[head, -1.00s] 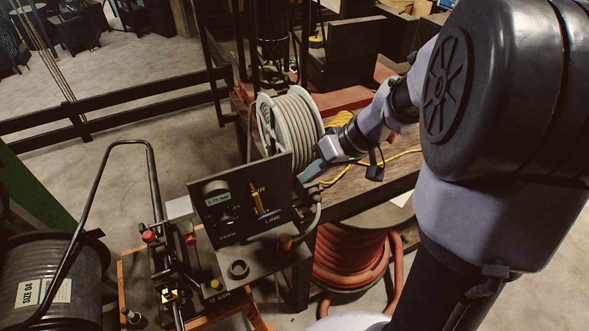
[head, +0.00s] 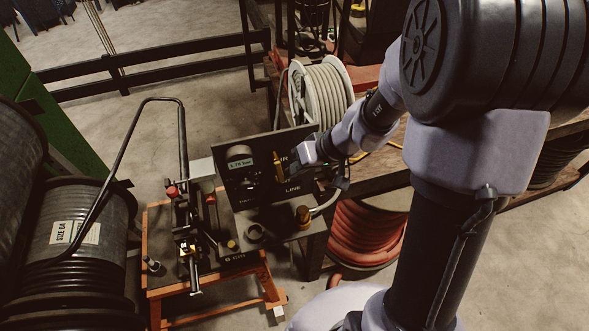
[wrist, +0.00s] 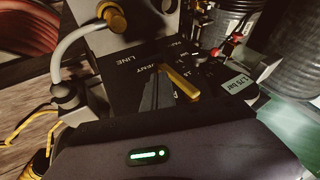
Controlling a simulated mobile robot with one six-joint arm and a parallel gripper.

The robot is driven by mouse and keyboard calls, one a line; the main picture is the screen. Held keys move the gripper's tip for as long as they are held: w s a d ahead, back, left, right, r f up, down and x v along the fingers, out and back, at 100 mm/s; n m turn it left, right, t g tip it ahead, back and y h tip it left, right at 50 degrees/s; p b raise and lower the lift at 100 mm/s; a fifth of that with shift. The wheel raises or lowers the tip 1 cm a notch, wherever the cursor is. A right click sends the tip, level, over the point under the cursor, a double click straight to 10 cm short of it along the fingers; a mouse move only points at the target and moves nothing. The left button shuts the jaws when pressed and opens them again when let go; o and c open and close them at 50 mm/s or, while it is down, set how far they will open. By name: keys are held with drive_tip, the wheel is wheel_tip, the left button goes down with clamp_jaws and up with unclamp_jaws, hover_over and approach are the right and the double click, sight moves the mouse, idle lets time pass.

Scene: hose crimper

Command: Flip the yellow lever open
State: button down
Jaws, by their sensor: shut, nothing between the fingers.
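The yellow lever (head: 278,165) is on the front of an upright black panel (head: 238,188) and runs roughly up and down it in the head view. In the wrist view the yellow lever (wrist: 182,82) lies diagonally across the panel, close to the words LINE and VENT. My gripper (wrist: 159,75) is shut and empty, its dark fingers just left of the lever. I cannot tell whether they touch it. In the head view my gripper (head: 296,160) is at the panel's right side, and its tips are hard to make out.
A pressure display (head: 240,163) reading 1.75 bar is on the panel. A brass fitting (head: 303,213) with a pale hose sits below right. Hose reels (head: 325,95) stand behind, with a large black reel (head: 80,250) at left.

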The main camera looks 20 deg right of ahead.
drive_tip(key=a+b, duration=0.1)
drive_tip(key=b, duration=0.1)
drive_tip(key=shift+f+b, duration=0.3)
drive_tip(key=shift+r, duration=0.1)
idle(0.3)
